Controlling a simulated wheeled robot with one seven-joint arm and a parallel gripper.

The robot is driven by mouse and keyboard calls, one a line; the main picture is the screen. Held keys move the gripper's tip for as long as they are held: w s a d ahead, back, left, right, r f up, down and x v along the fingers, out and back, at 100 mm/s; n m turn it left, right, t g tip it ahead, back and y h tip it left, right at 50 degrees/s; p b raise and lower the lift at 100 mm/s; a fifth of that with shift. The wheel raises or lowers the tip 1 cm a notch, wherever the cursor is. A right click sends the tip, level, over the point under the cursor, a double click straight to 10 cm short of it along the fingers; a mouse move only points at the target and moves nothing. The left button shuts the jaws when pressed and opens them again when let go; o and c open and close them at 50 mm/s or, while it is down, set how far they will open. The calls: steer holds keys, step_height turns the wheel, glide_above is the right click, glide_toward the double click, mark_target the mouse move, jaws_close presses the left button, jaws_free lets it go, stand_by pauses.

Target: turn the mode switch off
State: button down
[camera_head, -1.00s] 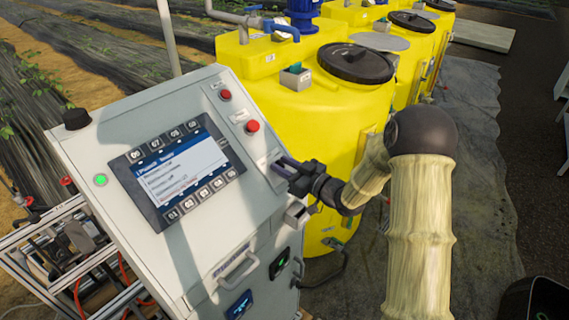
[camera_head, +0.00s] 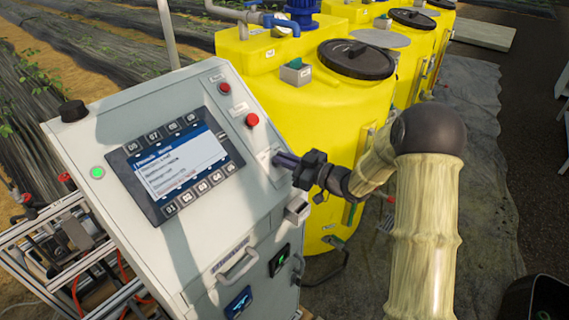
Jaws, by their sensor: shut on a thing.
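A grey control cabinet (camera_head: 115,135) has a tilted front panel. A small light plate (camera_head: 264,155) sits near its right edge, below two red buttons. My gripper (camera_head: 278,160) is at this plate, reaching in from the right, with its dark fingers shut on the mode switch. The fingers cover the switch, so its knob and pointer position cannot be seen.
The upper red button (camera_head: 224,88) and lower red button (camera_head: 252,120) are close above my gripper. A display (camera_head: 172,166) and a lit green button (camera_head: 97,172) are to the left. A yellow tank (camera_head: 310,110) stands close behind my wrist.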

steer(key=n+g, duration=0.1)
steer(key=n+g+b, duration=0.1)
steer(key=n, duration=0.1)
steer(key=n+g+y, duration=0.1)
steer(key=shift+w+d+f+g+b, duration=0.15)
steer(key=shift+f+g+b, duration=0.15)
steer(key=shift+b, duration=0.05)
steer(key=shift+w+r+n+g+b, duration=0.1)
steer(key=shift+n+g+b, duration=0.2)
steer(key=shift+n+g, duration=2.05)
steer(key=shift+n+t, duration=0.25)
steer(key=shift+n, duration=0.1)
steer(key=c, duration=1.5)
jaws_free()
steer(key=shift+d, duration=0.1)
steer(key=shift+c, duration=0.2)
steer(key=shift+w, duration=0.1)
steer(key=d+r+b, duration=0.1)
steer(key=d+b, duration=0.1)
steer(key=d, duration=0.6)
steer(key=s+d+r+b, duration=0.1)
steer(key=d+b, duration=0.2)
steer(key=d, duration=0.6)
steer(key=shift+s+r, duration=0.3)
steer(key=shift+r, duration=0.05)
